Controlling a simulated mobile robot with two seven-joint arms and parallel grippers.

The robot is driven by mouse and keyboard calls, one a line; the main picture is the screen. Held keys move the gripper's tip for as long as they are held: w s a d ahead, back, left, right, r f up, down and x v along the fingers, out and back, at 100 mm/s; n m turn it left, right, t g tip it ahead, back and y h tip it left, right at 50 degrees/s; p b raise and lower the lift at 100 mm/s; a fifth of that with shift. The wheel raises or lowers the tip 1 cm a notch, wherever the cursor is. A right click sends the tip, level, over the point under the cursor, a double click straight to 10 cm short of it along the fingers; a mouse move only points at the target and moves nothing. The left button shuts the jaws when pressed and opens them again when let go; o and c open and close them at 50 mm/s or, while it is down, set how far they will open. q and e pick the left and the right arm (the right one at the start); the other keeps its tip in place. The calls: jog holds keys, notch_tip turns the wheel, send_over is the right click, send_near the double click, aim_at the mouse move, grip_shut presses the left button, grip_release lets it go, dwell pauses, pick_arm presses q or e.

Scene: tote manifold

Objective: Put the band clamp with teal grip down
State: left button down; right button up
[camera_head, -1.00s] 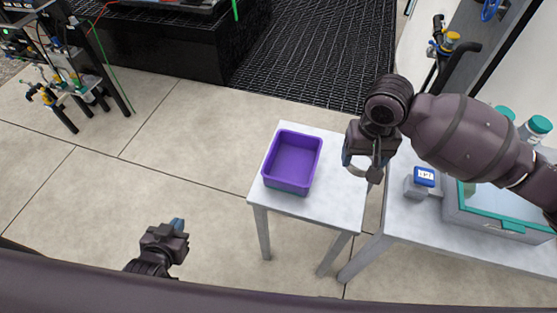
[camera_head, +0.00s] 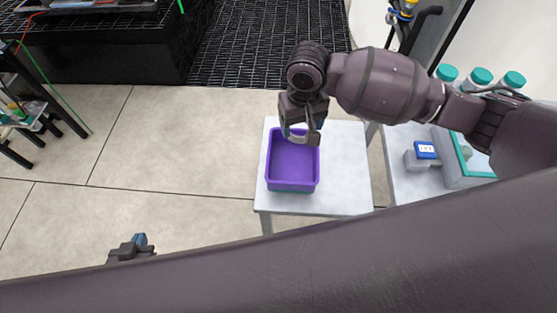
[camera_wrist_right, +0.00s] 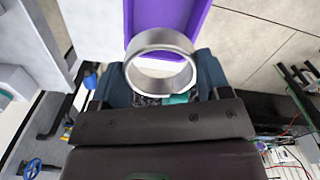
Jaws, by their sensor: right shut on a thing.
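The band clamp (camera_wrist_right: 160,44) is a silver metal ring with a small teal grip (camera_wrist_right: 178,99), seen in the right wrist view. My right gripper (camera_head: 300,126) is shut on it. In the head view the clamp (camera_head: 296,137) hangs from the gripper over the far part of a purple bin (camera_head: 292,187). The bin stands on a small white table (camera_head: 345,165) and looks empty. My left gripper (camera_head: 139,241) is low at the left, away from the table; its fingers are too small to read.
A second table at the right holds a device with a blue display (camera_head: 426,150), a teal-rimmed tote (camera_head: 468,176) and several teal-capped bottles (camera_head: 481,76). The white table is bare right of the bin. A black grated platform (camera_head: 262,55) lies behind.

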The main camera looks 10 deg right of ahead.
jog(key=b, duration=0.2)
send_over(293, 172)
notch_tip(293, 172, down, 15)
jog(key=shift+w+f, duration=0.1)
pick_arm(q)
jog(key=shift+w+a+f+b, duration=0.15)
jog(key=shift+f+b, duration=0.1)
jog(key=shift+f, duration=0.55)
jog(key=shift+s+a+f+b, duration=0.1)
jog(key=shift+a+f+b, duration=0.1)
jog(key=shift+f, duration=0.55)
pick_arm(e)
jog(key=shift+f, duration=2.45)
jog(key=shift+f, duration=0.1)
jog(key=o, duration=0.6)
jog(key=shift+o, duration=0.3)
pick_arm(q)
jog(key=shift+s+f, duration=0.15)
jog(key=shift+s, duration=0.05)
